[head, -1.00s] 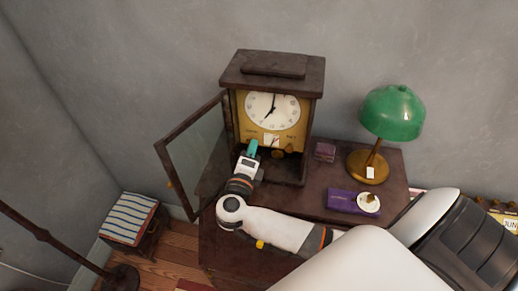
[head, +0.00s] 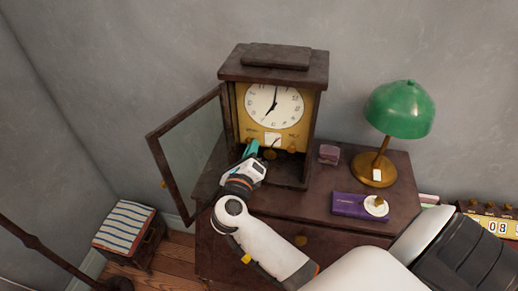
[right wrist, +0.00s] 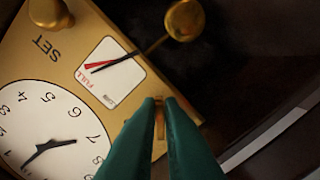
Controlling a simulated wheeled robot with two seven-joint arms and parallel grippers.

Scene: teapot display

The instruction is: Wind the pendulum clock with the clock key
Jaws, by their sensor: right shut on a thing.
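The pendulum clock (head: 232,72) stands on the dark cabinet, its glass door (head: 188,150) swung open to the left. Its white dial (head: 274,104) and small gauge (head: 273,139) face me; the dial (right wrist: 48,125) and gauge (right wrist: 111,72), marked FULL, also show in the right wrist view. My right gripper (head: 252,148) is at the lower front of the clock face. In the right wrist view its green fingers (right wrist: 160,104) are shut on a thin brass piece (right wrist: 160,122), probably the clock key, mostly hidden. I cannot tell whether it touches the clock. My left gripper is not in view.
A green lamp (head: 400,108), a small box (head: 329,153) and a purple box (head: 350,205) with a white disc (head: 376,206) stand on the cabinet (head: 315,205) to the right. A brass knob (right wrist: 184,19) is near the gauge. A striped stool (head: 124,226) is at left.

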